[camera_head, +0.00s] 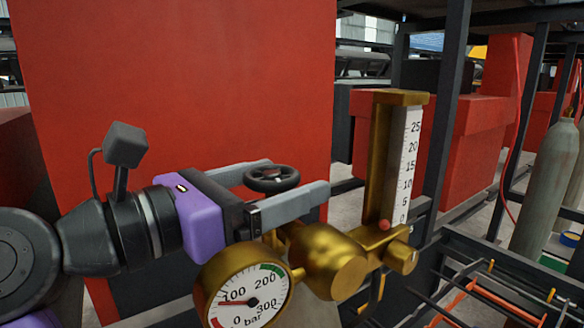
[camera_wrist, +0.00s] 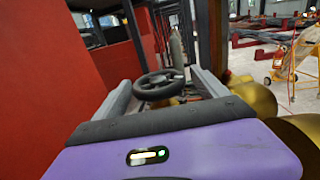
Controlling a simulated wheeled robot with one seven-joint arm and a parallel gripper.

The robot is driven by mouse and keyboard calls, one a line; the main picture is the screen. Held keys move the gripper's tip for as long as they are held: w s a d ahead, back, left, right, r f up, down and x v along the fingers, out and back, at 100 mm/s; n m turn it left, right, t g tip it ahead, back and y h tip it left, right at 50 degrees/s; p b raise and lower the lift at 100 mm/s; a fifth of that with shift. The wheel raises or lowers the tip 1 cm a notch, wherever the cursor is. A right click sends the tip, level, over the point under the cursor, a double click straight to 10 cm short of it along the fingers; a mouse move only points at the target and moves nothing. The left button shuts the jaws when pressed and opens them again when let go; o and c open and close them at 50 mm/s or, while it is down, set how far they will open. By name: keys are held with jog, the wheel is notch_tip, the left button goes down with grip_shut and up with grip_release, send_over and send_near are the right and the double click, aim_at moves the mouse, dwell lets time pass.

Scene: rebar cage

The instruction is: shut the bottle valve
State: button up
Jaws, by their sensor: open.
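The bottle valve's black handwheel (camera_head: 271,179) sits on top of the brass valve and regulator body (camera_head: 325,256). My gripper (camera_head: 298,175) is open, its two grey fingers reaching along either side of the handwheel. In the wrist view the handwheel (camera_wrist: 159,83) lies between the fingers (camera_wrist: 163,88), with a visible gap to the right finger; contact on the left is unclear. A round pressure gauge (camera_head: 244,297) with a red needle near 100 bar hangs below my gripper. A brass flowmeter (camera_head: 398,160) with a scale stands upright to the right. The valve stem is mostly hidden.
A large red panel (camera_head: 180,90) stands close behind my arm. Dark steel posts (camera_head: 447,110) and a rebar cage (camera_head: 500,295) are at the right. A grey gas cylinder (camera_head: 546,185) stands further right.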

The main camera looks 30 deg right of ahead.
jog(key=shift+w+d, duration=0.1)
jog(key=shift+d, duration=0.95)
jog(key=c, duration=1.4)
jog(key=shift+o, duration=0.2)
jog(key=shift+m+g, duration=0.3)
jog(key=shift+g, duration=0.2)
jog(key=m+g, duration=0.1)
jog(key=g, duration=0.1)
jog(key=m+g, duration=0.2)
jog(key=s+m+g, duration=0.1)
jog(key=g, duration=0.2)
jog(key=shift+m+y, duration=0.3)
jog(key=shift+y, duration=0.1)
jog(key=shift+s+a+m+g+y, duration=0.1)
jog(key=shift+s+m+g+y, duration=0.1)
jog(key=shift+m+g+y, duration=0.6)
jog(key=shift+s+a+m+g+y, duration=0.2)
jog(key=shift+m+g, duration=0.4)
jog(key=shift+g, duration=0.55)
jog(key=shift+s+a+m+g+y, duration=0.1)
jog(key=shift+s+m+g+y, duration=0.1)
jog(key=shift+m+g+y, duration=0.6)
jog(key=shift+g, duration=0.25)
